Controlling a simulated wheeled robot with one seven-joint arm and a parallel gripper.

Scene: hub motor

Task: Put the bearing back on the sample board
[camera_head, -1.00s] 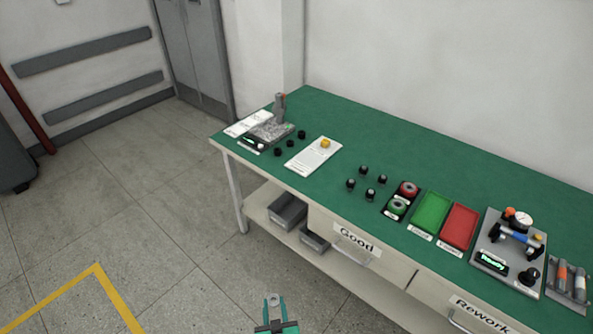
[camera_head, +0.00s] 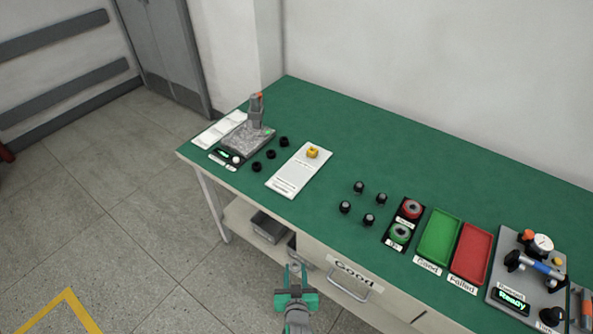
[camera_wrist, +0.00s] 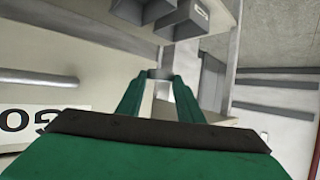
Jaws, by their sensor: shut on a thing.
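My gripper (camera_head: 295,268) is in front of the bench's front edge, left of the "Good" drawer. In the wrist view its green fingers (camera_wrist: 160,84) are shut on a small grey ring, the bearing (camera_wrist: 160,73), held at the tips. In the head view the bearing is too small to make out clearly. The white board (camera_head: 287,182), which looks like the sample board, lies on the green bench top with a yellow part (camera_head: 312,152) near its far end. My gripper is apart from the board, nearer to me.
The green bench (camera_head: 330,120) carries several black parts, a grey stand (camera_head: 256,110) at left, a green tray (camera_head: 438,237), a red tray (camera_head: 472,254) and a gauge fixture (camera_head: 507,287) at right. Grey bins (camera_head: 268,227) sit on the shelf below. The bench's back strip is clear.

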